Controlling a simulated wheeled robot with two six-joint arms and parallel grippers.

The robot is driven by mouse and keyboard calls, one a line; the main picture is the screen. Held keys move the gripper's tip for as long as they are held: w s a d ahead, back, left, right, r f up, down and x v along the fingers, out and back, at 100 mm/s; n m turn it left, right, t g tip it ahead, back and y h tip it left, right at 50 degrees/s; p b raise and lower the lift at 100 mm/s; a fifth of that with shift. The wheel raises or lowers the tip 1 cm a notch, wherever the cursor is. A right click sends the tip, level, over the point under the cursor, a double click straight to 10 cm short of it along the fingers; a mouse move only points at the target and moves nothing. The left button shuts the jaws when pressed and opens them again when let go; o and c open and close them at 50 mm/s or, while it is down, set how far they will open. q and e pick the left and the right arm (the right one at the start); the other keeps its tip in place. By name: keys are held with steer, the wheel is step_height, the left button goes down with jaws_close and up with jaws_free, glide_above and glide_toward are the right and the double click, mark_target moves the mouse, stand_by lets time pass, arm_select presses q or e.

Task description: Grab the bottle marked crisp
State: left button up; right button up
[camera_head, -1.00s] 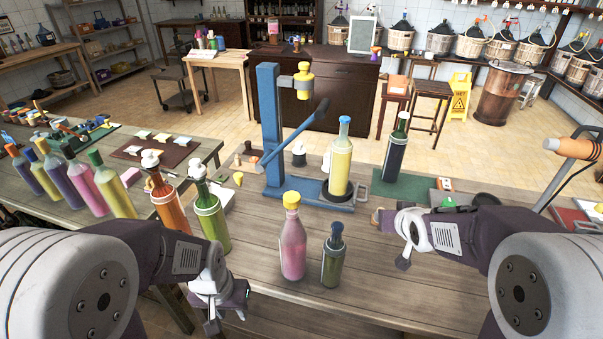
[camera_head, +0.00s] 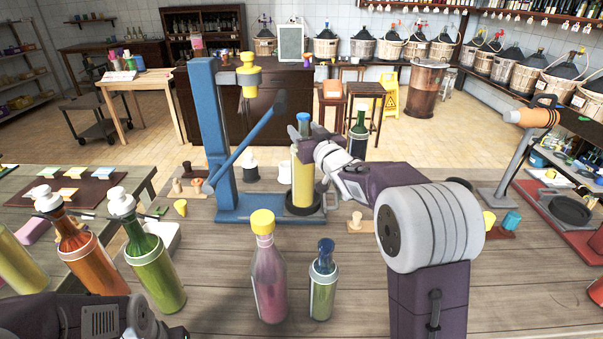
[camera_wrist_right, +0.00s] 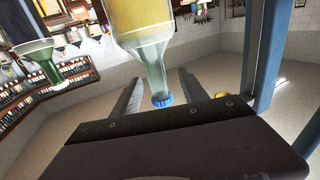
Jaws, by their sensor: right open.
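No label can be read as crisp in these frames. A yellow bottle with a blue cap (camera_head: 303,184) stands on the base of the blue corking stand (camera_head: 205,130). My right gripper (camera_head: 306,134) is open at this bottle's neck and hides part of it. In the right wrist view the bottle (camera_wrist_right: 148,45) appears upside down, its cap between the open fingers (camera_wrist_right: 160,78); contact cannot be told. My left wrist (camera_head: 105,320) is at the bottom left edge, its fingers cut off.
A pink bottle with a yellow cap (camera_head: 268,275) and a small green bottle (camera_head: 323,285) stand in front. Orange (camera_head: 88,255) and green (camera_head: 152,265) bottles stand at left. A dark green bottle (camera_head: 358,138) stands behind my right gripper.

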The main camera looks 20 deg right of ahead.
steer(key=w+p, duration=0.1)
steer(key=w, duration=0.3)
steer(key=shift+w, duration=0.1)
steer(key=shift+w+a+f, duration=0.1)
steer(key=shift+w+f, duration=0.1)
steer(key=shift+w, duration=0.3)
steer(key=shift+s+r, duration=0.1)
steer(key=shift+s, duration=0.05)
steer(key=c, duration=0.4)
jaws_close()
steer(key=shift+r, duration=0.2)
